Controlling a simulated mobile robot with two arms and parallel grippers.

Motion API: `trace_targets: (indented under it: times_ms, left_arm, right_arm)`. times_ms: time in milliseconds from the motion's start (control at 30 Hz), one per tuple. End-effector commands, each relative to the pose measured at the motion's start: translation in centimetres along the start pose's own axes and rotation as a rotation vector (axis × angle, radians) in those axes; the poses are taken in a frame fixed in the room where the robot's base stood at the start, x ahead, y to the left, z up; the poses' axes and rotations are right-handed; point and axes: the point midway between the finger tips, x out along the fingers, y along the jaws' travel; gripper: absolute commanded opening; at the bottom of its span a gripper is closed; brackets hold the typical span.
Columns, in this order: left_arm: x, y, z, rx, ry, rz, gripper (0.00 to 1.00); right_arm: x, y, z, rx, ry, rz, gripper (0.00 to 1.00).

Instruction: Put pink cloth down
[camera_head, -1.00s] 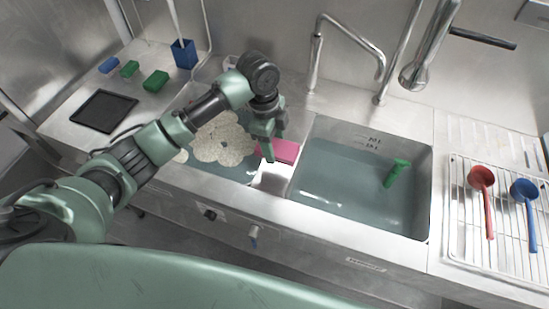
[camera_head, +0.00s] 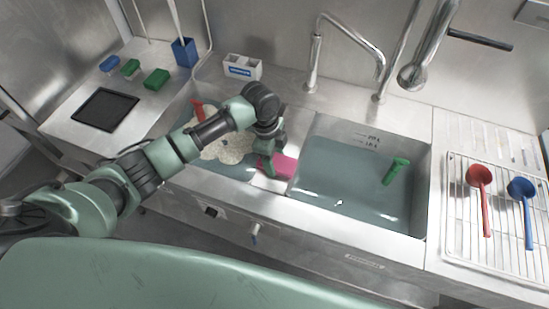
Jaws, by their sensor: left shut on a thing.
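A pink cloth (camera_head: 282,167) is at the metal divider between the two sinks. My left gripper (camera_head: 266,172) points down at the cloth's left end and is shut on it. The cloth looks low, at about the height of the divider; I cannot tell whether it rests on the metal. My left arm reaches in from the left and hides part of the left sink. My right gripper is not in view.
The left sink holds water with pale foam (camera_head: 232,146) and a red item (camera_head: 198,110). The right sink (camera_head: 345,185) holds water and a green tool (camera_head: 396,171). Red (camera_head: 481,180) and blue (camera_head: 523,190) scoops lie on a rack at right. A faucet (camera_head: 318,60) stands behind.

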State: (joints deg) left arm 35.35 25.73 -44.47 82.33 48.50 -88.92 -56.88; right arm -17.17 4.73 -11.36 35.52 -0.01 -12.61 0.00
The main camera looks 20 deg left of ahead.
Motion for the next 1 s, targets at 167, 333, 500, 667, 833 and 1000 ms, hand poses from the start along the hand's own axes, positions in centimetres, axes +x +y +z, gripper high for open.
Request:
trace_targets:
  times_ms: [167,333,500,667,833,1000]
  left_arm:
    - [0.8,0.1,0.1,0.0,-0.001,0.002,0.18]
    - [1.3,0.3,0.2,-0.001,-0.002,0.006,0.18]
    - [1.6,0.5,0.2,-0.002,-0.003,0.011,0.77]
    - [1.6,0.5,0.2,-0.002,-0.003,0.013,0.77]
    - [1.6,0.5,0.2,-0.002,-0.003,0.014,0.77]
    - [1.6,0.5,0.2,-0.002,-0.003,0.016,0.77]
  right_arm:
    - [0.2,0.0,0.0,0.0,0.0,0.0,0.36]
    - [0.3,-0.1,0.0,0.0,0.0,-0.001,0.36]
    - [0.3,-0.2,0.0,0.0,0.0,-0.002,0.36]
    - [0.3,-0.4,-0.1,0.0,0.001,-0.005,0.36]
    - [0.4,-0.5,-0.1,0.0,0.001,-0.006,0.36]
    - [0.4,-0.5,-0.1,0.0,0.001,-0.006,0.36]
